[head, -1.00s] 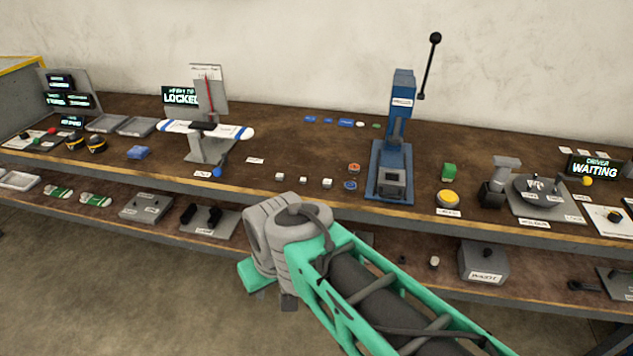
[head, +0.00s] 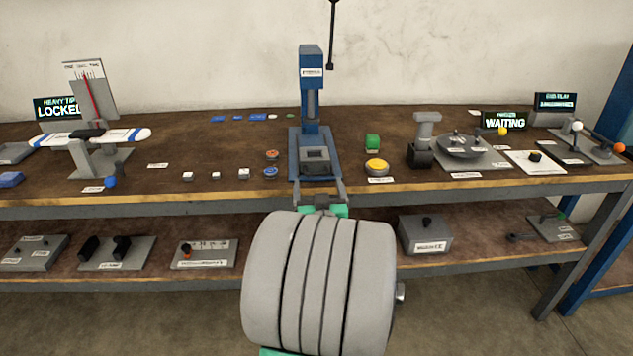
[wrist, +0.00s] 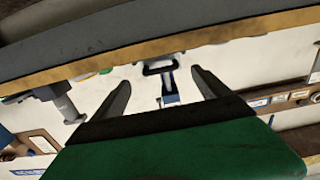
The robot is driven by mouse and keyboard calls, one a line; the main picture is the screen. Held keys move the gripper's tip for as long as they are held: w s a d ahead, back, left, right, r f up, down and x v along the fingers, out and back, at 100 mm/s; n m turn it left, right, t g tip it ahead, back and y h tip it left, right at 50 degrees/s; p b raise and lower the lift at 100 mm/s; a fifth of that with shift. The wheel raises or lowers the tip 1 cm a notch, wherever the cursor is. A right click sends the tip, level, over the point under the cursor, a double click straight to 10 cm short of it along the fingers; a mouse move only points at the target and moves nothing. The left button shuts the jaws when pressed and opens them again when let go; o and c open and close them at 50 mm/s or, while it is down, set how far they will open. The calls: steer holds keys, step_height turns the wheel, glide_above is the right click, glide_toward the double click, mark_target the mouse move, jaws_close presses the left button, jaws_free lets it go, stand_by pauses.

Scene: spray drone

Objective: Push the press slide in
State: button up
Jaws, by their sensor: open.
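The blue press (head: 311,80) stands upright on the bench in the head view, with a long black lever rising above it. Its slide, a grey block with a dark top (head: 316,158), sits low at the front of the press base. My gripper (head: 319,187) is open and empty at the bench's front edge, just in front of the press, one finger toward each side. Whether it touches anything I cannot tell. In the wrist view my two fingers (wrist: 160,88) are spread, with a dark loop-shaped handle and a blue part (wrist: 170,98) between them farther off.
Small white blocks (head: 216,176) and round discs (head: 271,171) lie left. A lower shelf holds a grey box (head: 427,235).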

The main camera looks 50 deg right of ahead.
mark_target(316, 175)
steer(key=x, duration=0.6)
steer(key=shift+w+d, duration=0.1)
steer(key=shift+c, duration=0.5)
jaws_close()
steer(key=shift+w, duration=0.1)
